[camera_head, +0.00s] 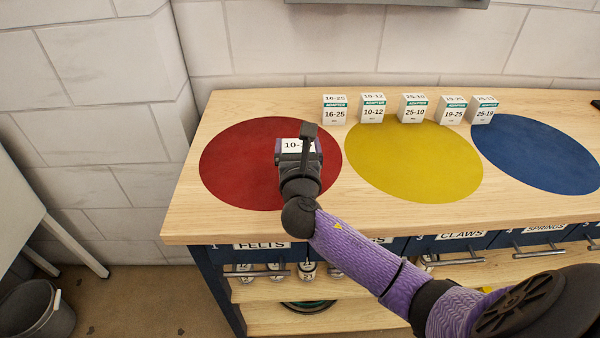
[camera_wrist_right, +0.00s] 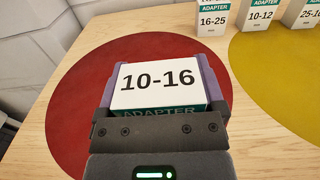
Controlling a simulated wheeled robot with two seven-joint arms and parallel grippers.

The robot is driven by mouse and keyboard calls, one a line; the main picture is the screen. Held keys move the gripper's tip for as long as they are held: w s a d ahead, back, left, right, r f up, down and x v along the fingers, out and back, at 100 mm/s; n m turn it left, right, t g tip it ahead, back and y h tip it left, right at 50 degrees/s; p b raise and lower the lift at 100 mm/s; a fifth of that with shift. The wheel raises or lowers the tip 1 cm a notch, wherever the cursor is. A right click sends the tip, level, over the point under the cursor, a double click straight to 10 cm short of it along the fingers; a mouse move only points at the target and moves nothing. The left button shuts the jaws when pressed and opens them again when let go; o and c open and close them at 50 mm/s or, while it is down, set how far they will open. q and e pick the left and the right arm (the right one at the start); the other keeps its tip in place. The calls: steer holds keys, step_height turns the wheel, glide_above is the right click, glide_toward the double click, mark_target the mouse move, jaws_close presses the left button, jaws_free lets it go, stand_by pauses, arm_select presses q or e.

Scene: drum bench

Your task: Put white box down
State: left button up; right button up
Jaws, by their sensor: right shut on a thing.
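A white box (camera_wrist_right: 158,84) marked "10-16" with a green "ADAPTER" band is between the fingers of my right gripper (camera_wrist_right: 164,92). In the head view the white box (camera_head: 293,145) shows over the right part of the red circle (camera_head: 240,165), partly hidden by my right gripper (camera_head: 298,152). The gripper is shut on the box. I cannot tell whether the box's underside touches the table. My left gripper is not in view.
Several white adapter boxes (camera_head: 412,108) stand in a row along the back of the wooden bench (camera_head: 190,218). A yellow circle (camera_head: 420,165) and a blue circle (camera_head: 540,155) lie to the right, mostly clear. Labelled drawers (camera_head: 450,243) are below the front edge.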

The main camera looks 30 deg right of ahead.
step_height(320, 180, down, 4)
steer(key=shift+r+b, duration=0.1)
steer(key=shift+b, duration=0.8)
steer(key=shift+r, duration=0.25)
steer(key=shift+f, duration=0.2)
steer(key=o, duration=1)
steer(key=shift+o, duration=0.2)
steer(key=shift+r, duration=0.25)
steer(key=shift+s+a+p, duration=0.2)
steer(key=shift+s+p, duration=0.15)
steer(key=shift+p, duration=0.1)
steer(key=p+v, duration=0.2)
steer(key=v, duration=0.8)
steer(key=shift+s+p, duration=0.15)
steer(key=shift+p, duration=0.15)
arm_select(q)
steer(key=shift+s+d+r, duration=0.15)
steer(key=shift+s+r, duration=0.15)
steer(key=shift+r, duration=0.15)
arm_select(e)
steer(key=shift+s+a, duration=0.3)
steer(key=shift+s, duration=0.15)
